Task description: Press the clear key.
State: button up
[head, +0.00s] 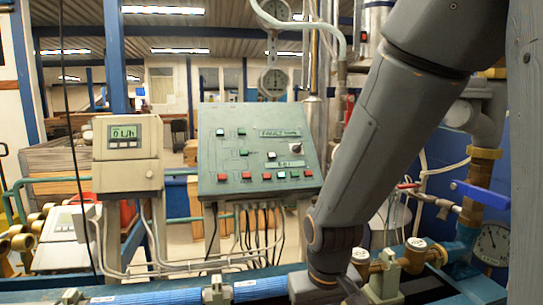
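A grey-green sloped control panel (217,161) stands in the middle of the head view. Its bottom row holds several small red and green keys, with a red key (222,177) at the left and a green key (294,173) toward the right. White and green keys sit higher up, beside a knob (296,148). A display (280,133) at the upper right seems to read FAULT; a smaller one below it is hard to read. Labels are too small to tell which key is clear.
A meter box (127,152) reading 0 L/h stands left of the panel. Cables hang below the panel. Blue pipe (262,288) runs along the front. Brass fittings, a blue-handled valve (480,194) and a gauge (491,244) crowd the right. Space before the panel's face looks clear.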

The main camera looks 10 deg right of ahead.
grip_shut()
dwell(1.5)
